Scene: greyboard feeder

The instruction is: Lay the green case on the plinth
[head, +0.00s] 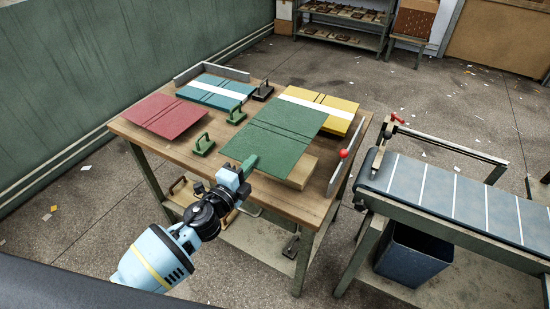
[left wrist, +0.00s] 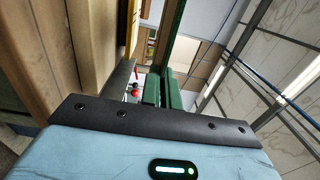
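The green case (head: 278,130) is a flat opened board with dark crease lines across its middle. It is over the right part of the table and covers most of the plinth (head: 302,173), a pale wooden block showing at its near right side. I cannot tell whether the case touches it. My left gripper (head: 248,164) is at the case's near edge. In the left wrist view its green fingers (left wrist: 161,91) are close together on the case (left wrist: 175,35), seen edge-on. My right gripper is not in view.
A red case (head: 165,115), a blue case (head: 213,92) and a yellow case (head: 340,108) lie on the table. Green-handled blocks (head: 203,146) and a black one (head: 263,91) stand between. A metal rail with a red knob (head: 343,154) lines the right edge, beside a conveyor (head: 455,195).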

